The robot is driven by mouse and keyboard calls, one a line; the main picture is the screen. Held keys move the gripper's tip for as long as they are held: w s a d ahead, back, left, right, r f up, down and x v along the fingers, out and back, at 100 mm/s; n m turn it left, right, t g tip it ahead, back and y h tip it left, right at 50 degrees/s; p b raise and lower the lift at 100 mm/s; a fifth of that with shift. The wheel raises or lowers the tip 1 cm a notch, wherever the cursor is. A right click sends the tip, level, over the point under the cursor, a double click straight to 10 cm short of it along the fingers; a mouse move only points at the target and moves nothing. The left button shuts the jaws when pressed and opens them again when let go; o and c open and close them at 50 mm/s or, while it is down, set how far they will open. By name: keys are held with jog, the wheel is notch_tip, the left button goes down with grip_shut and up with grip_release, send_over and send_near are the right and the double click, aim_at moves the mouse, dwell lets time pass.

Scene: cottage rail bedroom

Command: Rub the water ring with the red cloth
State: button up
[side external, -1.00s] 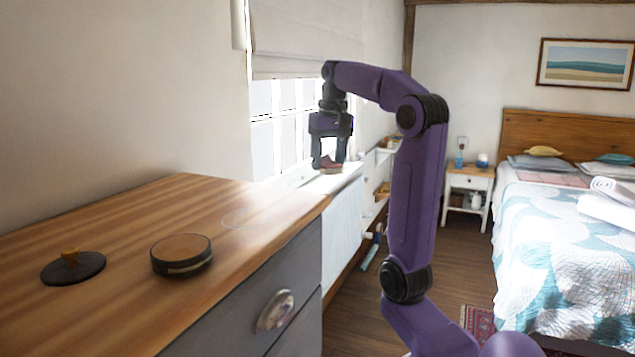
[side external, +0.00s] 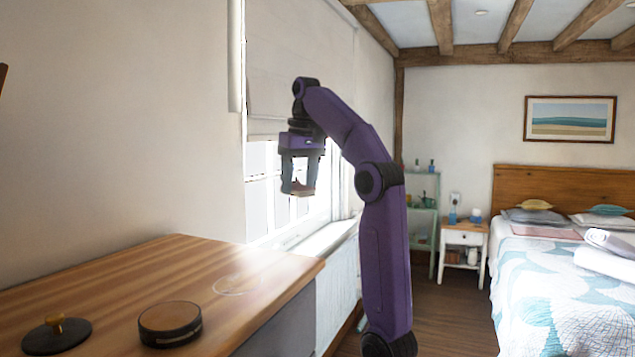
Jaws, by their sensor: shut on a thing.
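The water ring (side external: 236,285) is a faint pale circle on the wooden dresser top (side external: 140,268), near its right edge. My gripper (side external: 298,190) is shut on the red cloth (side external: 303,187), a small dull red piece between its fingertips. It holds the cloth in the air in front of the window, above and to the right of the ring, clear of the dresser. Much of the cloth is hidden by the fingers.
A round box (side external: 170,324) with a brown top stands left of the ring. A dark lid with a brass knob (side external: 56,334) lies farther left. The window sill (side external: 325,240) is behind, and the bed (side external: 560,290) is far right.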

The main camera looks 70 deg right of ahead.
jog(key=w+a+n, duration=0.3)
jog(key=a+n, duration=0.1)
jog(key=a, duration=0.9)
jog(key=n+y, duration=0.1)
jog(key=n, duration=0.2)
send_over(220, 294)
jog(key=f, duration=0.1)
jog(key=shift+s+d+f, duration=0.1)
jog(key=shift+s+f, duration=0.05)
jog(key=shift+f, duration=1.8)
jog(key=shift+s+d+f, duration=0.1)
jog(key=shift+f, duration=1.8)
jog(key=shift+s+d+f, duration=0.1)
jog(key=shift+s+f, duration=0.05)
jog(key=shift+f, duration=1.8)
jog(key=shift+d+f, duration=0.25)
jog(key=shift+d, duration=3.8)
jog(key=shift+a, duration=4.05)
jog(key=shift+w, duration=0.2)
jog(key=shift+d, duration=4.2)
jog(key=shift+a, duration=4.4)
notch_tip(220, 294, up, 8)
jog(key=shift+d, duration=0.15)
